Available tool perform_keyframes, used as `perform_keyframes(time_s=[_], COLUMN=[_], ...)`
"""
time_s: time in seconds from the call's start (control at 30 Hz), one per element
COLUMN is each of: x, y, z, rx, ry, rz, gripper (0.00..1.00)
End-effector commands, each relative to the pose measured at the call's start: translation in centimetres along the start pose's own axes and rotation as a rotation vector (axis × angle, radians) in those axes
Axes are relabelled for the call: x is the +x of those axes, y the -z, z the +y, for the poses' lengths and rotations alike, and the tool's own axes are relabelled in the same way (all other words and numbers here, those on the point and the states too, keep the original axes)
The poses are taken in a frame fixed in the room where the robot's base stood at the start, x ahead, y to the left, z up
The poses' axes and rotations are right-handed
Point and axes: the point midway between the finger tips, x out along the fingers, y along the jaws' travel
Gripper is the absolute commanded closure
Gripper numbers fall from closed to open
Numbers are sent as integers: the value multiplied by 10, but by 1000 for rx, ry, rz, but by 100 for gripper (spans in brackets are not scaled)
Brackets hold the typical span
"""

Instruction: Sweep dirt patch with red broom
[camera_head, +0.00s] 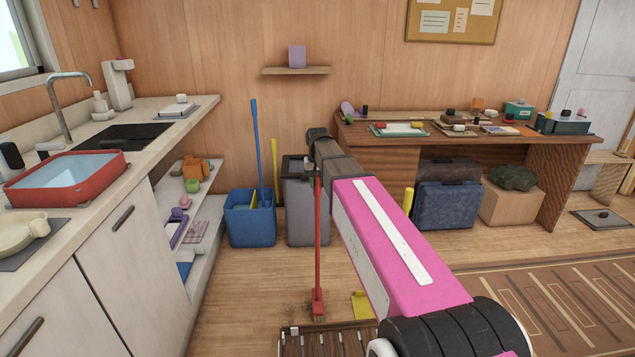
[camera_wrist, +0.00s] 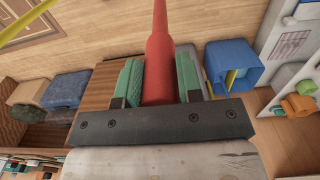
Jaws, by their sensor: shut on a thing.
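The red broom (camera_head: 317,240) stands nearly upright in the head view, its head (camera_head: 318,304) low at the wooden floor. My gripper (camera_head: 317,165) is at the top of its handle. In the wrist view the green finger pads of my gripper (camera_wrist: 159,84) are shut on the thick red handle (camera_wrist: 159,65). Faint dark specks, seemingly the dirt patch (camera_head: 293,309), show on the floor just left of the broom head. Its full extent is unclear. The wrist view does not show the broom head or the dirt.
A yellow dustpan-like piece (camera_head: 361,306) lies right of the broom head, partly behind my arm. A slatted dark object (camera_head: 325,342) is in front. A blue bin (camera_head: 250,222) and grey bin (camera_head: 305,225) stand behind. Cabinets (camera_head: 125,240) bound the left; a patterned rug (camera_head: 560,305) lies right.

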Motion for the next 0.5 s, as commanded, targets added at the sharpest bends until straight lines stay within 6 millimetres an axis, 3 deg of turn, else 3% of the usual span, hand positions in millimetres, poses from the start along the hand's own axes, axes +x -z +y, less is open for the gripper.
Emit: perform_keyframes(time_s=[0.5], x=[10], y=[0], z=[0], rx=[0], ry=[0], rz=[1], gripper=[100])
